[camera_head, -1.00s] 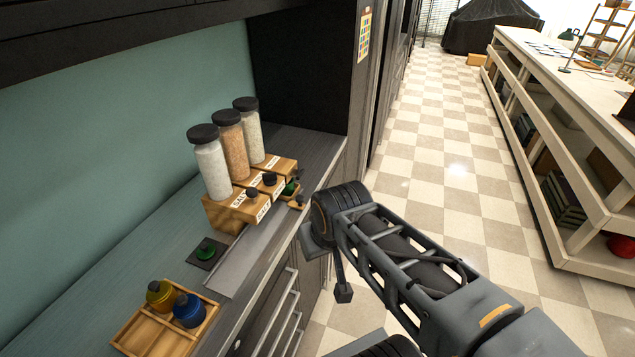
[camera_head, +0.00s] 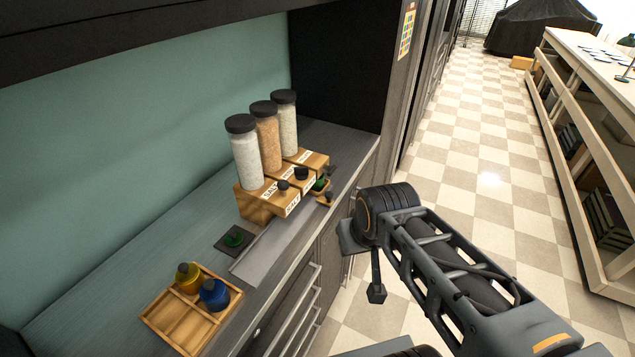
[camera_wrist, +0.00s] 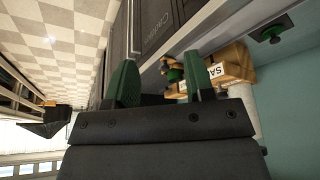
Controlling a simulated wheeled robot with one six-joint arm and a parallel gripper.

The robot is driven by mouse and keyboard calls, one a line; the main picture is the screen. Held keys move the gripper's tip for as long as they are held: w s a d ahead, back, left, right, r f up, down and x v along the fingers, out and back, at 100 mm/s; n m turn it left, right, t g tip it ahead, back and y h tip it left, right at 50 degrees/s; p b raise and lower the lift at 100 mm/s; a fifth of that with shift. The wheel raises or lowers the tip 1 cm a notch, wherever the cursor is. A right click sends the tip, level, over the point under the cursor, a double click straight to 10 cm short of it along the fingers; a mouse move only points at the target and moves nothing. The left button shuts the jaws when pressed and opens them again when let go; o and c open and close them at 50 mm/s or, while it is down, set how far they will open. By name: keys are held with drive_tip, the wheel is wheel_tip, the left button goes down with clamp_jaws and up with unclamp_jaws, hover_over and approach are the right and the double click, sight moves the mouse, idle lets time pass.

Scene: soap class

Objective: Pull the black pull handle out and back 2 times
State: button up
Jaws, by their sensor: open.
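A wooden dispenser (camera_head: 255,203) holds three tall black-capped jars on the counter. I cannot tell which is the named pull handle. In the wrist view, my gripper (camera_wrist: 162,82) is open, its green fingers apart. I see no contact.
A wooden tray (camera_head: 161,320) with a yellow jar (camera_head: 188,278) and a blue jar (camera_head: 214,294) is on the near counter. Cabinet drawers lie below; checkered floor (camera_head: 450,150) is open to the right.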

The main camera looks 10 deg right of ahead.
drive_tip(key=shift+d+f, duration=0.25)
drive_tip(key=shift+d, duration=0.05)
drive_tip(key=shift+c, duration=0.6)
drive_tip(key=w+d+f+m+g+y+b, duration=0.2)
drive_tip(key=w+d+f+m+y, duration=0.4)
drive_tip(key=w+d+f+m, duration=0.4)
drive_tip(key=n+t+y, duration=0.2)
drive_tip(key=t+y, duration=0.4)
drive_tip(key=t, duration=0.2)
approach(323, 168)
drive_tip(key=f+p+x, duration=0.1)
drive_tip(key=p+x, duration=0.2)
drive_tip(key=x, duration=0.3)
drive_tip(key=shift+w, duration=0.3)
drive_tip(key=shift+c, duration=0.5)
clamp_jaws()
